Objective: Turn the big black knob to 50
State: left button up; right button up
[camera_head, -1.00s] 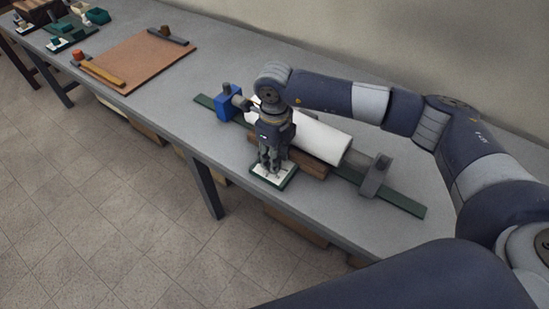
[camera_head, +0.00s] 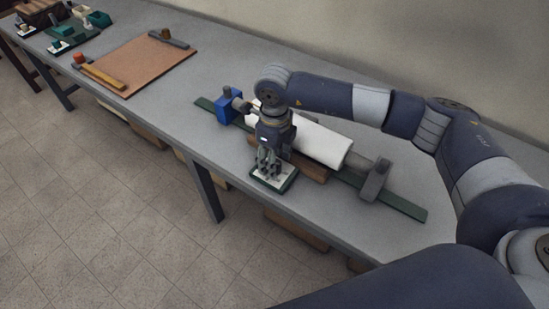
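A small dial plate with a pale face and dark green edge (camera_head: 286,184) lies at the bench's front edge. My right gripper (camera_head: 268,173) points down over this plate, its fingers close to its face. The big black knob is not clearly visible; the fingers hide the middle of the plate. I cannot tell whether the fingers are around a knob, touching it or apart from it. The numbers on the plate are too small to read. My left gripper is not in view.
Behind the plate, a white roll (camera_head: 322,140) lies between a blue block (camera_head: 228,107) and a grey bracket (camera_head: 375,181) on a green rail (camera_head: 407,208). A brown board (camera_head: 150,62) lies farther left on the grey bench (camera_head: 180,101). Bare bench separates them.

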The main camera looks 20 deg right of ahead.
notch_tip(320, 180, up, 12)
jog(key=shift+f, duration=0.15)
dwell(0.7)
